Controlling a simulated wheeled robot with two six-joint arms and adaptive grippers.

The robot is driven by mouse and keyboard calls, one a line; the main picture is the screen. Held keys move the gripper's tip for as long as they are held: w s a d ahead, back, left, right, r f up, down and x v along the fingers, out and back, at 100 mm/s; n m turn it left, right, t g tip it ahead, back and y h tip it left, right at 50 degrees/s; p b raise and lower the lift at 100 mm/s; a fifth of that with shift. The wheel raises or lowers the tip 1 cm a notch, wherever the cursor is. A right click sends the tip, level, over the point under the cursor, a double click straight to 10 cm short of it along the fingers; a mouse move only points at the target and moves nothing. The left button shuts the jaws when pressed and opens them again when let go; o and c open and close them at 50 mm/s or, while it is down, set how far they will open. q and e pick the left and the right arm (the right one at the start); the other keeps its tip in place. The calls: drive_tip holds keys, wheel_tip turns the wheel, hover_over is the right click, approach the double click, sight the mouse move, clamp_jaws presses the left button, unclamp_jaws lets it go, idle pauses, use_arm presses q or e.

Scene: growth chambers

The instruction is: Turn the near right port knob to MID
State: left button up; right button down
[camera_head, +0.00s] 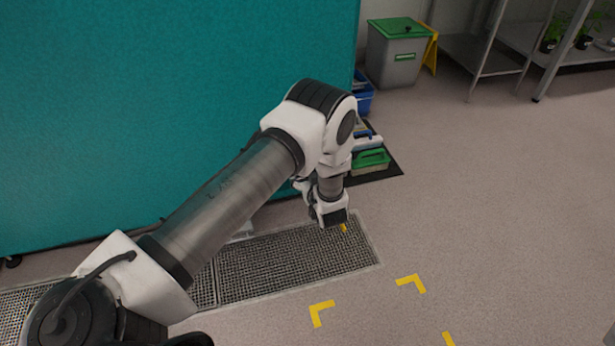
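No port knob shows in the head view. One arm of mine comes in from the lower left, and its wrist end (330,205) hangs over the floor grate. The gripper fingers on this arm are hidden or too small to make out, so I cannot tell whether they are open or shut. My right gripper is not in the picture.
A large teal panel (150,110) fills the left. A grey bin with a green lid (396,55), a green caddy (370,161) on a dark mat and metal shelving (480,50) stand beyond. A floor grate (285,268) and yellow corner marks (411,282) lie near. The right floor is clear.

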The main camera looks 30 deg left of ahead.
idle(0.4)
use_arm(q)
drive_tip(key=shift+w+d+f+m+g+y+b, duration=0.15)
drive_tip(key=shift+m+g+y+b, duration=0.5)
drive_tip(key=shift+m, duration=0.75)
drive_tip(key=shift+w+d+f+m+g+y+b, duration=0.1)
drive_tip(key=shift+w+m+g+y+b, duration=0.25)
drive_tip(key=shift+m+y, duration=0.75)
drive_tip(key=shift+d+f+m+g+y+b, duration=0.15)
drive_tip(key=shift+m+g+y+b, duration=0.35)
drive_tip(key=shift+m, duration=1.2)
drive_tip(key=o, duration=1.2)
drive_tip(key=shift+c, duration=0.2)
